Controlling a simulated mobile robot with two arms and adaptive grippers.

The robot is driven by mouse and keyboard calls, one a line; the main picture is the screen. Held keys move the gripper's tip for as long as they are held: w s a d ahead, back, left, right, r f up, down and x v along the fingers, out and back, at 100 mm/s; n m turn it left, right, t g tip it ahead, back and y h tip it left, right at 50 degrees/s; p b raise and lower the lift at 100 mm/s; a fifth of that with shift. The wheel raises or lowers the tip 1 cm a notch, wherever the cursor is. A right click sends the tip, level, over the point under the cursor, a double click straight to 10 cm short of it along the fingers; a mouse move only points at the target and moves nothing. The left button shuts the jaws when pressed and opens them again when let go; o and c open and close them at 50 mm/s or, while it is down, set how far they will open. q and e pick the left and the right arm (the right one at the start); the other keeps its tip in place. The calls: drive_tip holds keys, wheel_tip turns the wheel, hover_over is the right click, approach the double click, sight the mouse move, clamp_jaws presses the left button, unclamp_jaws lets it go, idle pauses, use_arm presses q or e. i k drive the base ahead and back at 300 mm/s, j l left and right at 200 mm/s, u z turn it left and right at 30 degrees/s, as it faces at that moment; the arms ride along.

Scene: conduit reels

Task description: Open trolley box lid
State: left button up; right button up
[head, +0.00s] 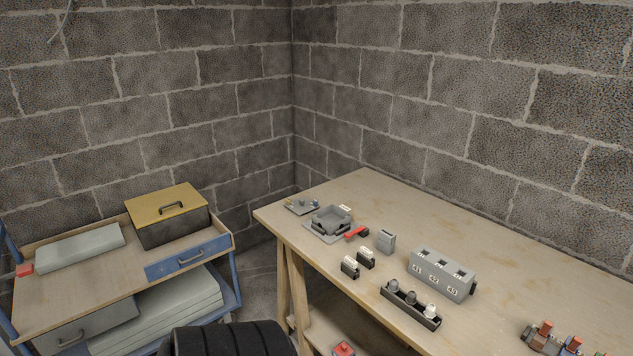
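The trolley box (175,232) has dark grey sides and stands at the back right of the trolley's wooden top. Its yellow lid (150,207) lies flat and closed on it, with a dark handle (172,208) on top. The trolley (120,283) stands at the left against the block wall, with a blue frame. Neither of my grippers shows in the head view.
A pale grey slab (80,247) and a small red block (25,270) lie left on the trolley top. A black ribbed object (228,340) stands in front. The workbench (345,190) at right holds several small parts.

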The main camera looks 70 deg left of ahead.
sight(144, 211)
drive_tip(key=u, duration=3.15)
drive_tip(key=i+l+u, duration=0.15)
drive_tip(key=i, duration=0.6)
